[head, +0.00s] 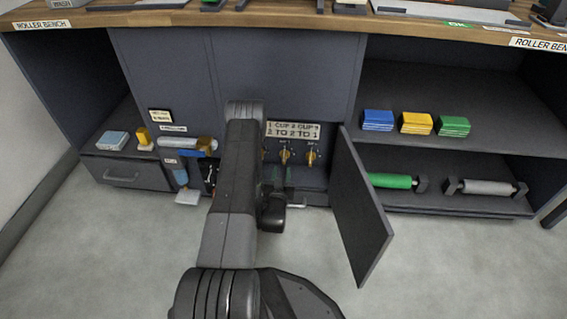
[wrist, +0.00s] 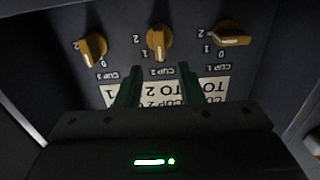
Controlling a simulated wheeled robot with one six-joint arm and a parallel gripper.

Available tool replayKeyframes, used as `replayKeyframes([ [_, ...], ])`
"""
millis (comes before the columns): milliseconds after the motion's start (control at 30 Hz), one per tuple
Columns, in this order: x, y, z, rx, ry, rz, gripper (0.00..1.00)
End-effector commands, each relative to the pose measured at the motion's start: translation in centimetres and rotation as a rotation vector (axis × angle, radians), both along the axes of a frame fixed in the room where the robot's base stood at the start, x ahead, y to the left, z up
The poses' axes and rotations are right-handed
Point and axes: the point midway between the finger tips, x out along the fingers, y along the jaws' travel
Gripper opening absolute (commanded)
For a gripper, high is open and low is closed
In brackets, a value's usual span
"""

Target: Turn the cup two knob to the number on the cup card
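The cup two knob (wrist: 158,42) is the middle one of three orange knobs in the wrist view, which shows the panel upside down. Its white mark points down in that picture, past the 1, and the 2 is at its left; no 0 is readable there. In the head view the cup two knob (head: 284,155) sits under the cup card (head: 293,130), which reads 2 for cup two. My gripper (wrist: 158,70) is open, its green fingers apart, just short of the knob and empty. In the head view my gripper (head: 281,178) is partly hidden by my arm.
The cup one knob (wrist: 232,38) and cup three knob (wrist: 92,47) flank the middle knob closely. An open door (head: 358,210) stands right of the panel. A shelf with green (head: 390,181) and grey (head: 485,188) rollers lies beyond it.

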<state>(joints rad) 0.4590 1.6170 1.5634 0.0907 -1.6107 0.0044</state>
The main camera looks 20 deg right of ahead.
Motion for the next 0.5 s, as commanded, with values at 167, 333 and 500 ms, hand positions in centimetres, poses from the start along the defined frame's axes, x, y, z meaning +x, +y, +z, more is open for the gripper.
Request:
replayKeyframes([
  [167, 3.2, -2.0, -0.2, -0.003, -0.003, -0.001, 0.35],
  [333, 5.1, -3.2, -0.1, -0.002, -0.001, -0.001, 0.35],
  [500, 6.0, -3.7, 0.0, 0.0, 0.001, -0.001, 0.35],
])
